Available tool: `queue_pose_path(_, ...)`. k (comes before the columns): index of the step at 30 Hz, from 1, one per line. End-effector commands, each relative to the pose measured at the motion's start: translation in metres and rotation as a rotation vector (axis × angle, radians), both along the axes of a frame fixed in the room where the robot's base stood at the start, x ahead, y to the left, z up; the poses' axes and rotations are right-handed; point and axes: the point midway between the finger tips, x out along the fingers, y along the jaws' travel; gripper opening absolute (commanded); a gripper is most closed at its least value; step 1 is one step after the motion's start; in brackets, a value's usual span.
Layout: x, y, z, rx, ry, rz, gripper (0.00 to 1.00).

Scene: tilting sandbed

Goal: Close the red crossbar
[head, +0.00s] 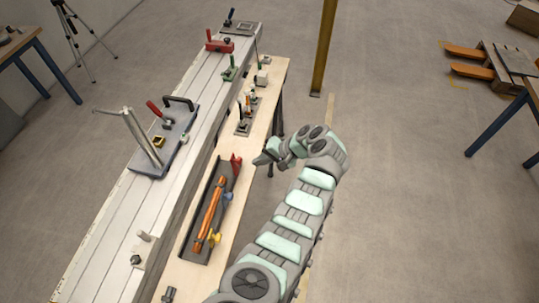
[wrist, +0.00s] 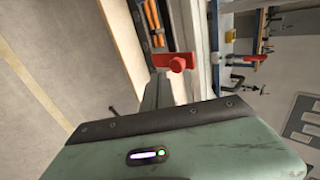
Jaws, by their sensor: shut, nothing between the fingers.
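My gripper (head: 260,159) is shut and empty. In the head view it is just right of a small red piece (head: 236,162) at the far end of a dark tray on the wooden shelf, with a small gap seen between them. In the wrist view a red block (wrist: 177,61) with a rounded knob shows just beyond the grey gripper parts. A red clamp-like fixture (head: 219,43) sits farther up the white bench, well away from my gripper. I cannot tell for certain which red part is the crossbar, or whether it is open.
The dark tray (head: 190,247) holds an orange-handled tool (head: 210,214). The white slotted bench (head: 122,215) carries a grey plate with a red lever (head: 154,109). Several small tools stand farther along the wooden shelf (head: 266,100). A yellow post (head: 324,50) rises behind. Floor right of my arm is clear.

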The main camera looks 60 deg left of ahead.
Motion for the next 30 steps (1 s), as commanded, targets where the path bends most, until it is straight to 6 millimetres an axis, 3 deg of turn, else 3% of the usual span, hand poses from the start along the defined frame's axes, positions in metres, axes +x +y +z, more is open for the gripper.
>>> queue_pose_path(3, -0.015, 0.015, -0.002, -0.002, 0.002, 0.005, 0.00)
queue_pose_path(9, -0.026, 0.028, -0.006, -0.002, 0.000, 0.000, 0.00)
queue_pose_path(30, -0.024, 0.028, 0.001, -0.038, -0.040, -0.016, 0.00)
